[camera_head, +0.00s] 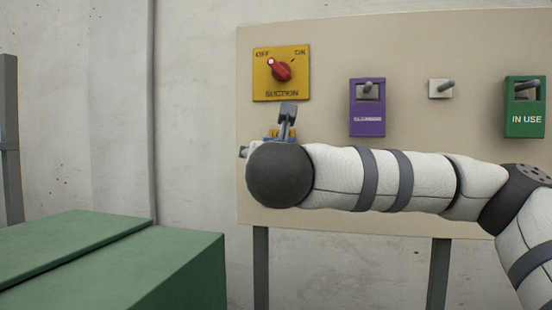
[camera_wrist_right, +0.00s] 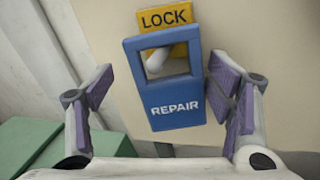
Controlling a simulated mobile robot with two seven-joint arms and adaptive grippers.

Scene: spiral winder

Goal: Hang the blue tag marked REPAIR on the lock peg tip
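The blue tag marked REPAIR (camera_wrist_right: 175,108) is upright and slightly tilted in the right wrist view, in front of the yellow LOCK plate (camera_wrist_right: 165,18). A pale peg (camera_wrist_right: 157,62) shows through the tag's window; I cannot tell whether the tag rests on it. My right gripper (camera_wrist_right: 160,90) is open around the tag, its purple pads on either side. The left pad is clearly apart from it; the right pad is close to its edge, contact unclear. In the head view my right wrist hides the tag and LOCK peg almost fully; one finger (camera_head: 287,114) shows. My left gripper is out of view.
The beige board holds a yellow SUCTION switch (camera_head: 281,73), a purple CLEANING tag (camera_head: 367,118) on a peg, a bare peg (camera_head: 441,88) and a green IN USE tag (camera_head: 525,120) on a peg. A green box (camera_head: 165,270) stands at the lower left.

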